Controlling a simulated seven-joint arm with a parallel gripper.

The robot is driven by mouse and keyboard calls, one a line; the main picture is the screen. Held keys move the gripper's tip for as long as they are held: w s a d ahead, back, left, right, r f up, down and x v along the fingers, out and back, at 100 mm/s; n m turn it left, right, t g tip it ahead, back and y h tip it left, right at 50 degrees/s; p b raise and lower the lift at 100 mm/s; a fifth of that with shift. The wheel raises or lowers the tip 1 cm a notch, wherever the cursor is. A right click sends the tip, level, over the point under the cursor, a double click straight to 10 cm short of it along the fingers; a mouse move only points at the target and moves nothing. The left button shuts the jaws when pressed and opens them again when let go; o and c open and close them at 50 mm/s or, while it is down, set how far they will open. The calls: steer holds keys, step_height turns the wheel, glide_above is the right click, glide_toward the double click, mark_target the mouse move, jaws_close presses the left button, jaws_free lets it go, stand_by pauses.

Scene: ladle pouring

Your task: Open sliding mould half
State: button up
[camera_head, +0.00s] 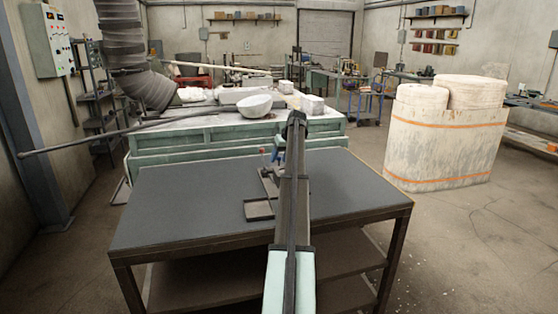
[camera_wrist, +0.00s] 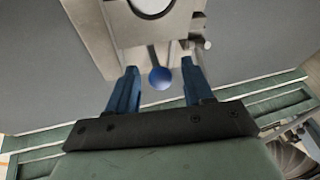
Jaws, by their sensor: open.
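In the wrist view, my gripper (camera_wrist: 159,66) has two blue fingers spread apart. A round blue knob (camera_wrist: 160,78) on a short metal rod sits in the gap between them, and neither finger visibly touches it. The rod leads to a grey metal mould block (camera_wrist: 125,28) with a round opening, cut off by the top edge of the picture. I cannot tell whether the mould halves are together or apart. In the head view, my arm hides most of the mould, and a bit of my blue gripper (camera_head: 277,156) shows over the table.
The dark-topped table (camera_head: 170,205) carries a thin metal frame (camera_head: 259,209) beside my arm. Behind it stands a green furnace bench (camera_head: 190,140) with a pale bowl (camera_head: 254,105) and a long-handled rod (camera_head: 110,135). The left part of the tabletop is clear.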

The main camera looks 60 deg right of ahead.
steer(key=shift+w+f, duration=0.25)
steer(key=shift+f, duration=0.3)
jaws_close()
stand_by(0.4)
